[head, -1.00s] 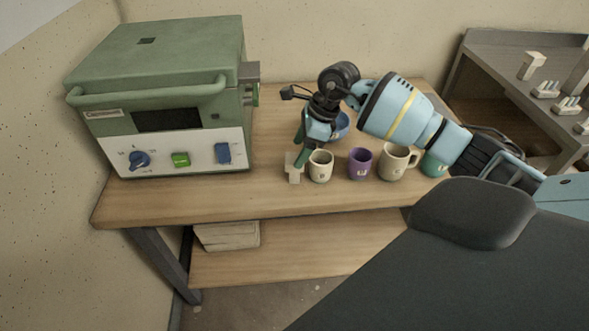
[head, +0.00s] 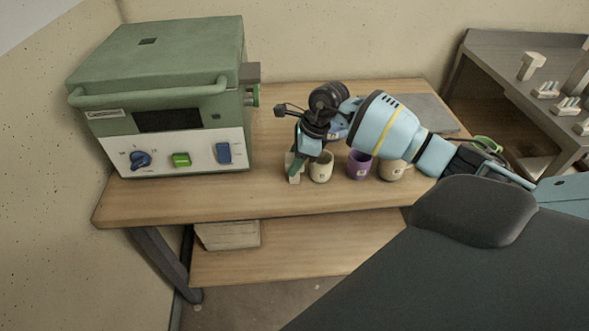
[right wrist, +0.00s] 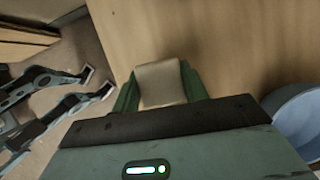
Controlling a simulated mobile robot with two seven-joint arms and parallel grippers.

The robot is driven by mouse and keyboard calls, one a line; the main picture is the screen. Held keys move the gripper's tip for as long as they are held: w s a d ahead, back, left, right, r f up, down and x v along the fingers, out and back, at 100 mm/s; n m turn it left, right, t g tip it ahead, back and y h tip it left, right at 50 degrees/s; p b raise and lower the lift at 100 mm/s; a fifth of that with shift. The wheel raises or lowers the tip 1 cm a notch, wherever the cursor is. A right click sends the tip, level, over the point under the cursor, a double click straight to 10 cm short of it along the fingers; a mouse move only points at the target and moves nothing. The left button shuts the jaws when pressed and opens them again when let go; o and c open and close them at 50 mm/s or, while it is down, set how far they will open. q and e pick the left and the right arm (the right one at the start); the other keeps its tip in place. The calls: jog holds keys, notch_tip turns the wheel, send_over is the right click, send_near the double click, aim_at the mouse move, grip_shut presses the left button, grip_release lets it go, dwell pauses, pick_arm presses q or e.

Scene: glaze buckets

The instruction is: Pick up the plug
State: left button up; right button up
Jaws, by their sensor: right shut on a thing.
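The plug (head: 293,172) is a small pale beige block standing on the wooden table, left of the cream cup, partly covered by my right gripper. My right gripper (head: 299,162) reaches down onto it from above. In the right wrist view the plug (right wrist: 160,83) sits between the two green fingers, which are shut on it. Its lower part is hidden in that view. My left gripper does not show.
A cream cup (head: 320,168), a purple cup (head: 358,166) and a beige mug (head: 391,171) stand just right of the plug. A green kiln-like box (head: 190,118) stands left. The table front (head: 230,200) is clear. A blue vessel (right wrist: 305,118) is close to the gripper.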

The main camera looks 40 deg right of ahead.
jog(key=shift+r, duration=0.1)
jog(key=shift+r, duration=0.5)
notch_tip(320, 180, up, 2)
jog(key=shift+r, duration=0.1)
jog(key=s+a, duration=0.2)
jog(key=s, duration=0.5)
jog(key=s+a+r+b, duration=0.1)
jog(key=s+a, duration=0.1)
jog(key=s, duration=0.6)
jog(key=shift+s+r+b, duration=0.25)
jog(key=shift+r+b, duration=0.05)
jog(key=shift+a, duration=0.15)
